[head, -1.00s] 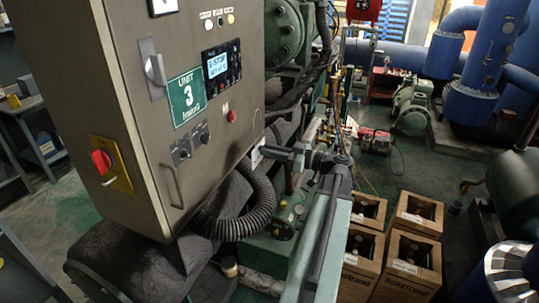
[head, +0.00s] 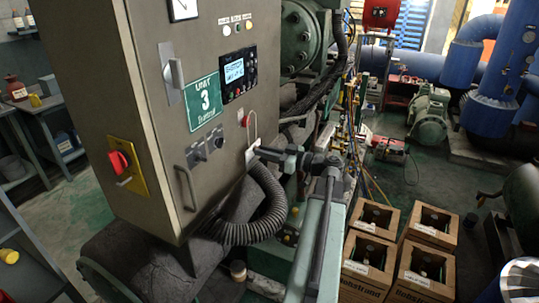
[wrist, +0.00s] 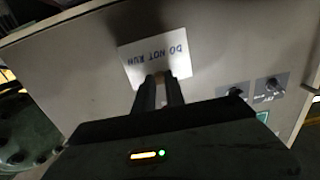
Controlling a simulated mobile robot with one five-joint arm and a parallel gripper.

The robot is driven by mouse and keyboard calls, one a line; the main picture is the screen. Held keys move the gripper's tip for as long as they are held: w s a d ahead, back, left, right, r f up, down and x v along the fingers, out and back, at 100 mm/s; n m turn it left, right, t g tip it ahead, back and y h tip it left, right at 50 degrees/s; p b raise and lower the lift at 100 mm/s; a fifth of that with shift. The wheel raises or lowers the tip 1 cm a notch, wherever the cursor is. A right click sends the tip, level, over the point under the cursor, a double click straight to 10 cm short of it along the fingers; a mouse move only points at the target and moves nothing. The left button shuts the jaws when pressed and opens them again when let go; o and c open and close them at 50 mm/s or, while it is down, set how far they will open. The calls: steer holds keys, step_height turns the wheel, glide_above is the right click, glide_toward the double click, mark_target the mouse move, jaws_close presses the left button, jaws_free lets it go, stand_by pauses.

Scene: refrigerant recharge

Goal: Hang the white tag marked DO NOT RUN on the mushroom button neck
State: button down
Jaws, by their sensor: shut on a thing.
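The white tag (head: 250,154) is pinched in my gripper (head: 259,151), in front of the grey control cabinet. Its thin wire loop (head: 254,125) stands up above it. The red mushroom button (head: 244,121) is on the cabinet front, just left of the loop in the head view; I cannot tell whether the loop is around its neck or only in front. In the wrist view the tag (wrist: 160,52) shows DO NOT RUN upside down, its edge between the shut fingers (wrist: 160,80). The button and loop are not visible there.
The cabinet (head: 150,95) carries a green UNIT 3 plate (head: 203,102), a lit display (head: 234,71), two small switches (head: 208,149) and a handle (head: 186,188). A black corrugated hose (head: 262,215) curves below my gripper. Cardboard boxes (head: 365,270) stand on the floor at right.

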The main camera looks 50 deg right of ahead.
steer(key=shift+x, duration=1.75)
steer(key=shift+w+f, duration=0.2)
steer(key=shift+w, duration=0.05)
steer(key=shift+f+b, duration=1.15)
steer(key=shift+b, duration=0.2)
steer(key=c, duration=1.3)
jaws_free()
steer(key=shift+s, duration=0.1)
